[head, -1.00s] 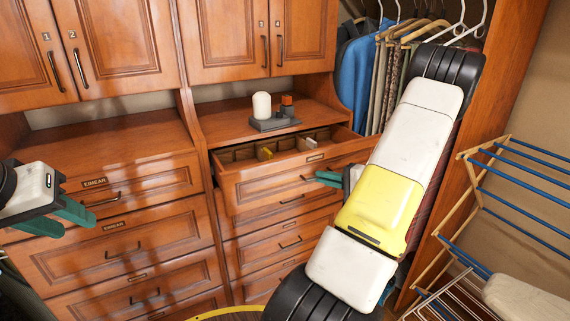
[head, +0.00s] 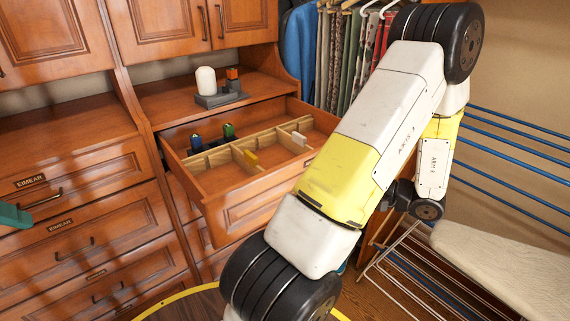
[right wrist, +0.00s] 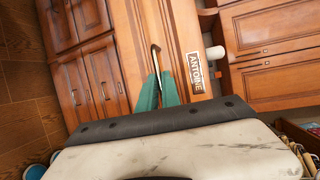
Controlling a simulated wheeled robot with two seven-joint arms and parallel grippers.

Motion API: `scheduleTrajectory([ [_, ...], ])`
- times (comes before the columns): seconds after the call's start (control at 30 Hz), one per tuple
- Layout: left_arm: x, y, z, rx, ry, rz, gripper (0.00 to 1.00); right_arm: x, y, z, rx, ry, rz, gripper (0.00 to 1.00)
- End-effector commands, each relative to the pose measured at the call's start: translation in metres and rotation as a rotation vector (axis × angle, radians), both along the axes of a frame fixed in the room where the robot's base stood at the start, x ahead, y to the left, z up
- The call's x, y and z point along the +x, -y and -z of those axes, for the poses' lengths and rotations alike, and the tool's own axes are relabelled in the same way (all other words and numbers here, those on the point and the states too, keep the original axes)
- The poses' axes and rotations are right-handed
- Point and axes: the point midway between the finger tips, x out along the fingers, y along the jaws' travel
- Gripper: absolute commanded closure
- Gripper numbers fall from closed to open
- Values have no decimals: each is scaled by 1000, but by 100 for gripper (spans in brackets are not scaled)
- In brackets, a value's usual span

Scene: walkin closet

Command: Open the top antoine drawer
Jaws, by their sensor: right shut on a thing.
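The top antoine drawer (head: 232,205) is pulled well out of the middle cabinet in the head view, and its divided inside shows. In the right wrist view its wooden front carries an ANTOINE label (right wrist: 195,73) and a bar handle (right wrist: 154,54). My right gripper (right wrist: 157,88) is shut on that handle, its teal fingers either side of the bar's end. In the head view my right arm hides this gripper and the drawer's right end. Only a teal tip of my left gripper (head: 12,215) shows at the left edge, beside the EIMEAR drawers (head: 85,190).
A grey stand with a white cylinder (head: 206,80) sits on the shelf above the drawer. Small items and wooden dividers (head: 235,155) lie inside it. An ironing board (head: 510,260) and a blue-barred rack (head: 515,155) stand at right. Clothes hang behind.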

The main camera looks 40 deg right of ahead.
Motion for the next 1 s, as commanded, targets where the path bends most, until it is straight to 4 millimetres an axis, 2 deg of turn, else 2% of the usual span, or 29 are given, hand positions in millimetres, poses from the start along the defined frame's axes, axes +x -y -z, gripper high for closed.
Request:
scheduleTrajectory([
  [0.17,0,0,0,0,0,0,64,-7,0,0,0,0,-2,100],
  [0.5,0,0,0,0,0,0,64,-7,0,0,0,-1,-2,100],
  [0.53,0,0,0,0,0,0,64,-7,0,0,0,-1,-1,87],
  [0.6,0,0,0,0,0,0,64,-7,0,0,0,-1,-1,73],
  [1.0,0,0,0,0,0,0,64,-12,4,-1,-2,0,2,71],
])
